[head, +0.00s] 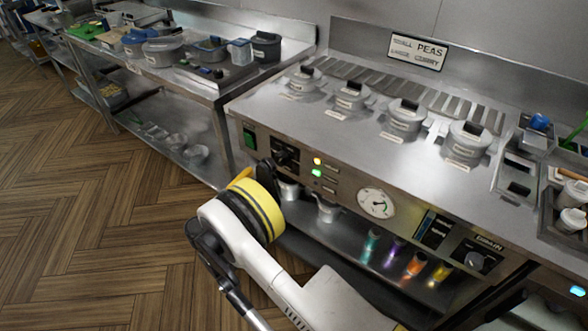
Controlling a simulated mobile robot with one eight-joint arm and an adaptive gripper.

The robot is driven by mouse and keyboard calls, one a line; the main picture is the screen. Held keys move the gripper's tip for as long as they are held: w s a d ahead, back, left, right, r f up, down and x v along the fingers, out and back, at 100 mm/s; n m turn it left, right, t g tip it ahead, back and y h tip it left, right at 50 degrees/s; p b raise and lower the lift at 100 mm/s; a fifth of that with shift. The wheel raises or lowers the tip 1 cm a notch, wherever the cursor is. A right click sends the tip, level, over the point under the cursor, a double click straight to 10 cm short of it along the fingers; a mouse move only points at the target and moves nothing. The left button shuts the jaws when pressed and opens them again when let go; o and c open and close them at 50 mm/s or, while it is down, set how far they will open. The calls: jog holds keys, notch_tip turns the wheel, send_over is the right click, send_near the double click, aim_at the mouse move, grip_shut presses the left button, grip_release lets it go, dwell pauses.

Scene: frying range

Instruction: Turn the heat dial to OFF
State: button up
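A black knob on a dark plate (286,153) sits on the left of the range's front panel. I cannot tell from the lettering which one is the heat dial. My gripper (270,167) is at the left knob's lower left, mostly hidden behind my wrist with its yellow band. I cannot tell whether its fingers touch the knob or are open or shut.
A green switch (249,138), an orange light (317,161), a green light (317,173) and a round gauge (376,204) are on the panel. Several lidded pots (466,140) stand on the range top. Colourful bottles (414,266) stand below. The wooden floor (90,220) at left is clear.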

aim_at(279, 161)
jog(key=b+x, duration=0.3)
jog(key=x, duration=0.6)
jog(key=shift+w+d+f, duration=0.15)
jog(key=shift+w+f, duration=0.05)
jog(key=shift+w, duration=0.05)
jog(key=shift+w+d+r, duration=0.1)
jog(key=shift+w+d, duration=0.25)
jog(key=shift+w, duration=0.15)
jog(key=c, duration=1.2)
